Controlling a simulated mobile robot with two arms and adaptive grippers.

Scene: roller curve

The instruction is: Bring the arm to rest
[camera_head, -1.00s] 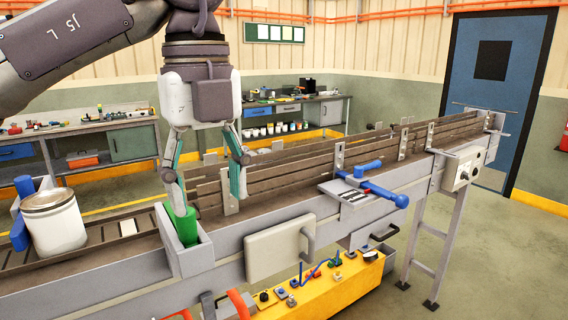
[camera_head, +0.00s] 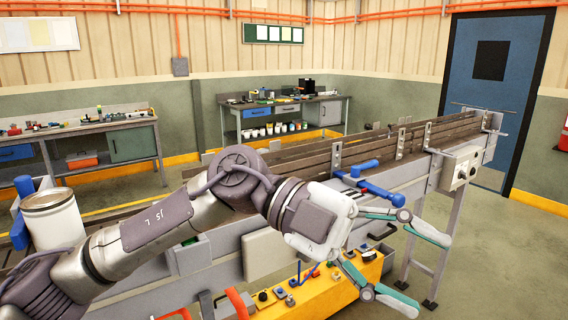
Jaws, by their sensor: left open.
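My left arm (camera_head: 160,220) reaches across the front of the conveyor from the lower left. My left gripper (camera_head: 430,275) is open and empty. Its two teal-padded fingers point right, spread apart over the floor in front of the conveyor. The right gripper is out of view. The grey holder (camera_head: 190,258) on the conveyor's side is partly behind my arm, and I cannot clearly see the green cylinder in it.
The roller conveyor (camera_head: 380,150) runs from lower left to back right. A white can (camera_head: 52,222) stands on its left end. A blue handle (camera_head: 383,194) is above my gripper. A yellow box with controls (camera_head: 330,290) lies below. Floor at right is clear.

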